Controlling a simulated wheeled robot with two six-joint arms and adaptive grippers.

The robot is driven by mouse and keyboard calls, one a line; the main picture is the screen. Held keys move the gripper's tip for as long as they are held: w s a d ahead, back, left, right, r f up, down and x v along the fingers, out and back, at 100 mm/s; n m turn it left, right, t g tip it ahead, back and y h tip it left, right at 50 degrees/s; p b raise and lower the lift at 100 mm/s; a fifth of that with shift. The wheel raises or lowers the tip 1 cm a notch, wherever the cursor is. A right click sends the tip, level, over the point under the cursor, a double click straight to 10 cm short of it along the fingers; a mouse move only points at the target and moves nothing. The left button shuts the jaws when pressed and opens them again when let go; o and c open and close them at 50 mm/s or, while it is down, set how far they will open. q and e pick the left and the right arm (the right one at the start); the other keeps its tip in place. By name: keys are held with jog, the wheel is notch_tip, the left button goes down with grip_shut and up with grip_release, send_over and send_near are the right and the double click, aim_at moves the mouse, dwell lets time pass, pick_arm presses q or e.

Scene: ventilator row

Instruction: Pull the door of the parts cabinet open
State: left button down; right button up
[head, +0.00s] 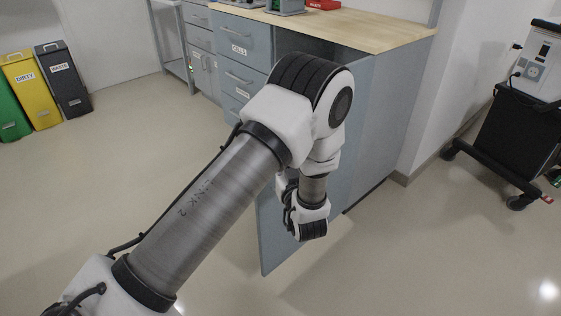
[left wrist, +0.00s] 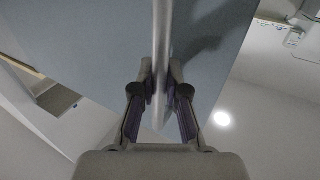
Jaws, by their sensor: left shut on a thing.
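The parts cabinet (head: 375,120) is blue-grey with a wooden top. Its door (head: 272,240) stands swung out from the cabinet front, with a dark opening (head: 300,44) showing behind my arm. In the left wrist view the door (left wrist: 105,50) fills the middle, with a long metal bar handle (left wrist: 162,35) running down it. My left gripper (left wrist: 160,80) is shut on the handle, one finger on each side of the bar. In the head view my left arm hides the gripper, the handle and much of the door. My right gripper is in neither view.
Labelled drawers (head: 238,75) adjoin the opening on the left. A black cart (head: 515,135) carrying a ventilator (head: 545,60) stands at the right. Green, yellow (head: 30,85) and dark bins (head: 62,80) stand at the far left. The floor (head: 150,170) around the door is clear.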

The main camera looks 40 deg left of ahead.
pick_arm(q)
jog(key=shift+s+d+f, duration=0.1)
jog(key=shift+d, duration=0.05)
jog(key=c, duration=1.2)
grip_release()
jog(key=v, duration=0.7)
jog(key=shift+s+d, duration=0.15)
jog(key=shift+s, duration=0.05)
